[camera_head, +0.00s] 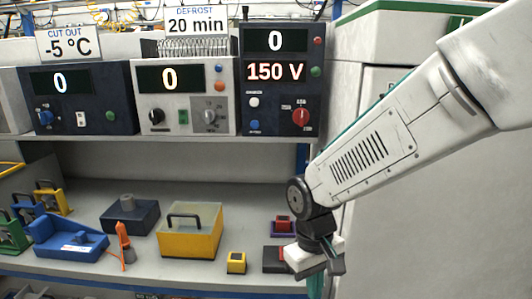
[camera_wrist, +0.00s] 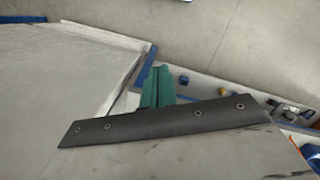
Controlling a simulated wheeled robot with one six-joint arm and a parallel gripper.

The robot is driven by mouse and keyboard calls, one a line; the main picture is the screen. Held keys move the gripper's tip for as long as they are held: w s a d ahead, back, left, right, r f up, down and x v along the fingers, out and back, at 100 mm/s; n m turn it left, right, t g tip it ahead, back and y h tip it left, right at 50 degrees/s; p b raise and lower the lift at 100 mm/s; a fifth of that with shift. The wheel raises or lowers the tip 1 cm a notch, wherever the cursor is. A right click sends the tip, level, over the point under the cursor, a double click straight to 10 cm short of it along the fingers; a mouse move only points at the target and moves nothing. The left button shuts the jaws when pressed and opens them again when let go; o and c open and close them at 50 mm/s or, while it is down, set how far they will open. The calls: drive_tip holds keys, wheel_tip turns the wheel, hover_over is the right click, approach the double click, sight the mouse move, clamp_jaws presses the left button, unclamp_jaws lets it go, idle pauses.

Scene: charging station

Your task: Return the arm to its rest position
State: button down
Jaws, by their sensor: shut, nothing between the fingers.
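My arm (camera_head: 365,155) reaches in from the right side of the head view and slopes down to the left. My gripper (camera_head: 316,286) hangs at its lower end, in front of the right end of the lower shelf. Its teal fingers point down and are partly cut off from sight by the gripper's own body. In the wrist view the teal fingers of my gripper (camera_wrist: 158,86) are together, with nothing seen between them, beyond a dark bar.
The lower shelf (camera_head: 180,270) bears a yellow box (camera_head: 190,240), a blue device (camera_head: 65,240), an orange tool (camera_head: 124,243) and a small yellow block (camera_head: 236,263). Control units (camera_head: 185,95) stand on the upper shelf. A pale cabinet (camera_head: 400,230) stands right, behind my arm.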

drive_tip(key=s+d+r+m+t, duration=0.3)
drive_tip(key=s+d+r+m, duration=0.2)
drive_tip(key=s+d+r, duration=0.8)
drive_tip(key=s+d, duration=0.1)
drive_tip(key=d, duration=0.3)
drive_tip(key=shift+s+r+y, duration=0.2)
drive_tip(key=shift+r+y, duration=0.15)
drive_tip(key=shift+y, duration=0.05)
